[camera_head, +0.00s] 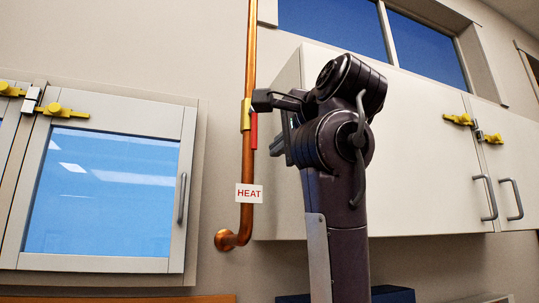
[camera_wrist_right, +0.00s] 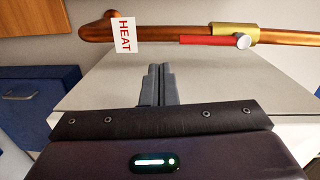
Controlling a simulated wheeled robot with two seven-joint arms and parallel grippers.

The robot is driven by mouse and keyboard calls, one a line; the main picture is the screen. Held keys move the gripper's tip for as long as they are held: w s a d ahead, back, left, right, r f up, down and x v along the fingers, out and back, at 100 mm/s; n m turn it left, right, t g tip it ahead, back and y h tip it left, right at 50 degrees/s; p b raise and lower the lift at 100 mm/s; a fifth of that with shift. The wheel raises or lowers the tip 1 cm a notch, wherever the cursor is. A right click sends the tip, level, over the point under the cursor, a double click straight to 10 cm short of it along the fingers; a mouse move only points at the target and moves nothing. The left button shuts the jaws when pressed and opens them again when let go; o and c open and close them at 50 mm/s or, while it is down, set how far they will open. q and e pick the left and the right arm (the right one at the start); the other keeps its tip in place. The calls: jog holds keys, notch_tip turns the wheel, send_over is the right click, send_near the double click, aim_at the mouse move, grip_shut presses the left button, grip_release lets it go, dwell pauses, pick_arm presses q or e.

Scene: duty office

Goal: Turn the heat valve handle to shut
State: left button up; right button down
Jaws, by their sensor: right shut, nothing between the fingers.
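The red valve handle (camera_head: 254,131) is on a brass valve body (camera_head: 246,114) on the vertical copper pipe (camera_head: 252,60). The handle lies along the pipe, pointing down from the valve. In the right wrist view the red handle (camera_wrist_right: 208,40) runs beside the pipe from a silver nut (camera_wrist_right: 243,41). A white HEAT tag (camera_head: 249,193) hangs lower on the pipe. My right gripper (camera_head: 275,147) is to the right of the handle, apart from it. In the right wrist view its fingers (camera_wrist_right: 160,70) are together and empty. My left gripper is out of view.
A white wall cabinet (camera_head: 420,140) stands close behind and right of my right arm. A glass-fronted cabinet (camera_head: 105,195) with yellow latches is on the left. The pipe bends into the wall below the tag. Blue drawers (camera_wrist_right: 40,105) show in the wrist view.

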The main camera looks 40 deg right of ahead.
aim_at(254, 129)
jog(key=s+r, duration=0.3)
jog(key=s, duration=0.1)
jog(key=w+d+p, duration=0.2)
jog(key=w+p, duration=0.3)
jog(key=w, duration=0.5)
jog(key=shift+w+d+f+m+p, duration=0.15)
jog(key=shift+w+f+m+p, duration=0.05)
jog(key=shift+w+m+p, duration=0.2)
